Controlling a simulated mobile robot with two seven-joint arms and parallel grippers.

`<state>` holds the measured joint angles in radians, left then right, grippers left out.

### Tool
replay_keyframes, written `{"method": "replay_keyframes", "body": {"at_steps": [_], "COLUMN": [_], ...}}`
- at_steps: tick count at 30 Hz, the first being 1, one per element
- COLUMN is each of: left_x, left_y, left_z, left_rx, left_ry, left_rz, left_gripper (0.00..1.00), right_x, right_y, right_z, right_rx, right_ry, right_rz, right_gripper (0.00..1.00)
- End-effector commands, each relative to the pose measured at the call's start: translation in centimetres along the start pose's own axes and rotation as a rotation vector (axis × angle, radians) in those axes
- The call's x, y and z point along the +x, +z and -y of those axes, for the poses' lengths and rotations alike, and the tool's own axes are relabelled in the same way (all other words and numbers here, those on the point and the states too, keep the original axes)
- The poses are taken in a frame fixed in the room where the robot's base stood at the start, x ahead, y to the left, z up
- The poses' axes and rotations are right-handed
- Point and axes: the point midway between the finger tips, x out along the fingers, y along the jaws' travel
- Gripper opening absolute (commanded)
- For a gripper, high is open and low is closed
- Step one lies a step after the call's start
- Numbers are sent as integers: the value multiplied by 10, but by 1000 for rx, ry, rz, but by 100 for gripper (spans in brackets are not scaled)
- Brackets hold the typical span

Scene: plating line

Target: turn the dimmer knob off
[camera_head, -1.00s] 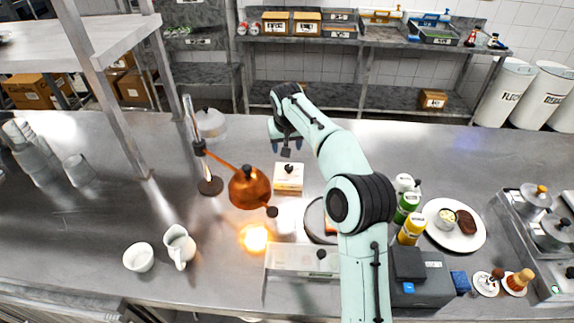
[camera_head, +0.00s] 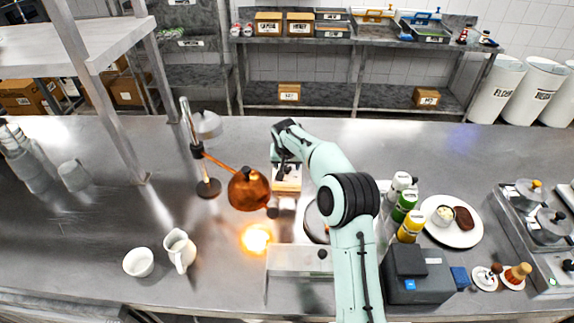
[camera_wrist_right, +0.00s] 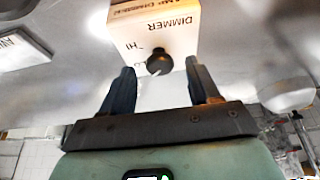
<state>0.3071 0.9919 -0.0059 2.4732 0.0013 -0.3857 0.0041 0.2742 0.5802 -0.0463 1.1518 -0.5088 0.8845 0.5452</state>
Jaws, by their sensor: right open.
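The dimmer is a cream box (camera_head: 287,186) on the steel counter, just right of the copper lamp (camera_head: 248,190). My right gripper (camera_head: 286,163) is over the far side of the box and hides part of it, including the knob, in the head view. In the right wrist view the box (camera_wrist_right: 180,18) reads DIMMER, with a HI mark by the round black knob (camera_wrist_right: 159,62). The open fingers (camera_wrist_right: 161,72) stand on either side of the knob, with gaps showing. The lamp is lit and throws a bright orange spot on the counter. My left gripper is out of view.
A white jug (camera_head: 180,250) and bowl (camera_head: 139,262) stand at the front left. Sauce bottles (camera_head: 405,205), a plate with food (camera_head: 452,238) and a grey device (camera_head: 415,278) are to the right. A metal stand (camera_head: 295,258) is in front of the dimmer.

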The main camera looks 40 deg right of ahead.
Motion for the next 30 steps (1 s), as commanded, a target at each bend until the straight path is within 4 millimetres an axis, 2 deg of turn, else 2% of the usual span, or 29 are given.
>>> {"method": "replay_keyframes", "body": {"at_steps": [4, 12, 13, 18, 30], "left_x": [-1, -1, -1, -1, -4], "left_y": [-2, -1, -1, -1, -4], "left_z": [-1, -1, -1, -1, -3], "left_rx": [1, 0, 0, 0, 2], "left_ry": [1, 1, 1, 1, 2], "left_rz": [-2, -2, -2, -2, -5], "left_gripper": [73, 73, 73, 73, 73], "right_x": [9, 11, 11, 10, 10], "right_y": [0, 0, 0, 0, -1], "right_z": [0, 0, 0, 0, -1], "right_rx": [1, 1, 1, 1, -56], "right_ry": [-1, -1, -1, -1, -25], "right_rz": [-1, -1, -1, -1, -2], "right_gripper": [61, 61, 58, 5, 5]}}
